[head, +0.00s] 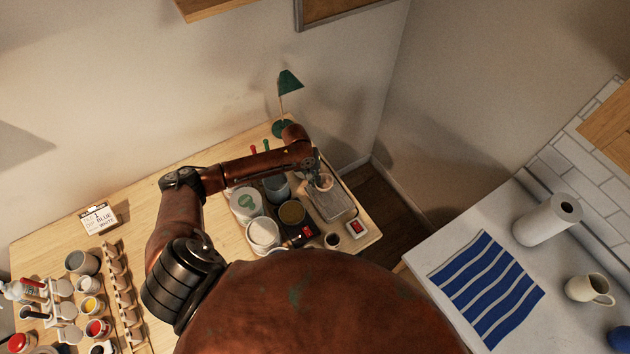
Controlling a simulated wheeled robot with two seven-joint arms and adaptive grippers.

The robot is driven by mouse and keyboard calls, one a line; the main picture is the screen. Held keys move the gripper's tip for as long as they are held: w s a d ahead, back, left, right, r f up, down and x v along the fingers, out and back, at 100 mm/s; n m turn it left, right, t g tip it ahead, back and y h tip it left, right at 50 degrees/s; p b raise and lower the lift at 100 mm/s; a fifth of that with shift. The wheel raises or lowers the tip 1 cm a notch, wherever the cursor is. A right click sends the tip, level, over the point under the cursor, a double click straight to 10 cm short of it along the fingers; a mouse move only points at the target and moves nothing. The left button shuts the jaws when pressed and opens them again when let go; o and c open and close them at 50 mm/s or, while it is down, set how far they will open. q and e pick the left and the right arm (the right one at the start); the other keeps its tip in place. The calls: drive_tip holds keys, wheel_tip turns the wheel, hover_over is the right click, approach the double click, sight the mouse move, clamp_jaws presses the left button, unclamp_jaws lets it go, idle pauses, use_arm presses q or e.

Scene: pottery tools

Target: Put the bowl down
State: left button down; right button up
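A small pinkish-brown bowl (324,184) is over the grey slab-like board (334,207) at the right end of the wooden table. My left arm reaches across from the left, and my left gripper (317,167) points down at the bowl's rim. The fingertips are small and dark here, so I cannot tell whether they are closed on the rim. I also cannot tell whether the bowl rests on the board or hangs just above it. My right gripper is not in view.
Pots and buckets (263,232) crowd the table left of the board. A green lamp (290,82) stands behind. A counter with a striped cloth (487,285) is at right.

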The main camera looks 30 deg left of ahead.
use_arm(q)
drive_tip(key=c, duration=2.2)
unclamp_jaws()
drive_tip(key=shift+f, duration=0.1)
drive_tip(key=shift+o, duration=0.2)
drive_tip(key=b+v, duration=0.1)
drive_tip(key=v, duration=1.1)
